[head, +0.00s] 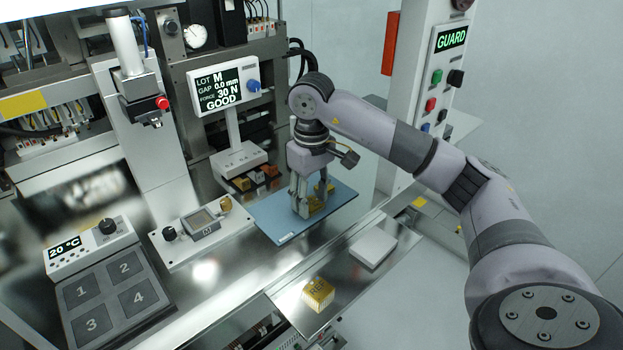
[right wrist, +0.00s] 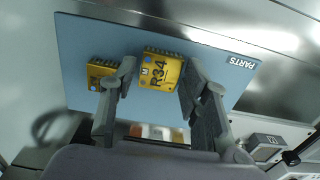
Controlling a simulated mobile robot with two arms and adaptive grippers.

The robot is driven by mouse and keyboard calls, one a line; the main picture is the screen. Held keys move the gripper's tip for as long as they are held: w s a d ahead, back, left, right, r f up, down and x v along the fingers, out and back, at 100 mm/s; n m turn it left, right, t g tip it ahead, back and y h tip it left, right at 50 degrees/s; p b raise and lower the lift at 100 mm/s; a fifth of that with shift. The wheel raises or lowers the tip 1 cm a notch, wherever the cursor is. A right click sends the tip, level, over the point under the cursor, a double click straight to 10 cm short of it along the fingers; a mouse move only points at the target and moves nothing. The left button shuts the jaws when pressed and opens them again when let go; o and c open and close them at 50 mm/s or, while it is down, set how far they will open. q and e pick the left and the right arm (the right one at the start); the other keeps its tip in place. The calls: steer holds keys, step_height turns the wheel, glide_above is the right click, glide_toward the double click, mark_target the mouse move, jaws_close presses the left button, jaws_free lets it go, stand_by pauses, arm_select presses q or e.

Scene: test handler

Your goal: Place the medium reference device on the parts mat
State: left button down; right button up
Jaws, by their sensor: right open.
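The blue parts mat (head: 262,222) lies on the metal bench; in the right wrist view (right wrist: 80,40) it is marked "PARTS". A gold device marked "R34" with a small "M" (right wrist: 160,72) sits on the mat, between the fingers of my right gripper (right wrist: 160,92). In the head view, my right gripper (head: 304,208) points down over the mat, its fingers partly hiding that device (head: 318,205). The jaws are open, with a gap beside the device. A second gold device (right wrist: 100,72) lies on the mat, outside the left finger. My left gripper is not in view.
Another gold block (head: 318,293) sits on the lower metal shelf in front, near a white pad (head: 374,248). A display (head: 223,87) reading "LOT M" stands behind the mat. A small rack (head: 258,178) with coloured parts is close behind it. A numbered tray (head: 110,300) is left.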

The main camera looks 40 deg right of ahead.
mark_target(311, 203)
step_height(311, 203, up, 12)
steer(key=shift+p, duration=0.3)
stand_by(0.8)
